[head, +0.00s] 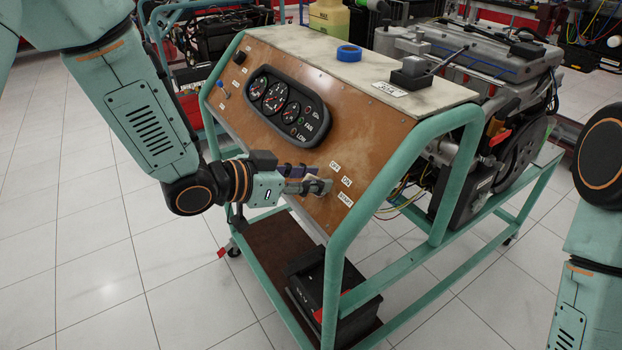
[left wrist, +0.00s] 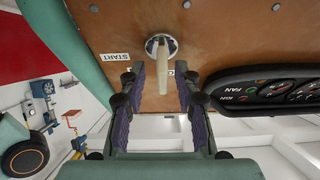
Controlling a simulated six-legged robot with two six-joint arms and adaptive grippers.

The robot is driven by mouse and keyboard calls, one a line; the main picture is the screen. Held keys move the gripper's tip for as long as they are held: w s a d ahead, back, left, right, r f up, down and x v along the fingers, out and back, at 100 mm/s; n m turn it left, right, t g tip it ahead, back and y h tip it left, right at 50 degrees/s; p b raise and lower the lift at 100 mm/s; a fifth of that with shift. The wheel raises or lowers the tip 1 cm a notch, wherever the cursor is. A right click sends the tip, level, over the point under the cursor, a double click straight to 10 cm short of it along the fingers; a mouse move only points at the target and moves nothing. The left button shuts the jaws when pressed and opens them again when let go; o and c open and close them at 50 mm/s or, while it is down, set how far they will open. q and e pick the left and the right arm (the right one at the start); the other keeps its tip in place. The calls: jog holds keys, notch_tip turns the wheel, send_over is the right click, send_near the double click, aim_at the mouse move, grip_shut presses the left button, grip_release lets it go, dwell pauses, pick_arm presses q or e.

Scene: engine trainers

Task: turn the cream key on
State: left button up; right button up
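The cream key (left wrist: 164,72) sticks out of a round silver lock (left wrist: 154,44) in the brown panel (head: 275,150). In the left wrist view it stands between the two fingers of my left gripper (left wrist: 160,78), which are open with a visible gap on each side. In the head view my left gripper (head: 308,184) is at the panel by the OFF, ON and START labels (head: 345,182), and its fingers largely cover the key. A START label (left wrist: 114,57) lies left of the lock in the wrist view. My right gripper is outside the picture.
A gauge cluster (head: 287,107) is on the panel left of the key. The green tube frame (head: 345,235) runs close to the right of the labels. A blue tape ring (head: 349,53) and a black box with a lever (head: 411,74) are on top. An engine (head: 490,110) stands behind.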

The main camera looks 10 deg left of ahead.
pick_arm(q)
jog(key=shift+a, duration=0.45)
jog(key=shift+w+d, duration=0.1)
jog(key=shift+d, duration=0.4)
jog(key=shift+c, duration=1.4)
jog(key=shift+a, duration=0.35)
grip_shut()
jog(key=shift+d, duration=0.1)
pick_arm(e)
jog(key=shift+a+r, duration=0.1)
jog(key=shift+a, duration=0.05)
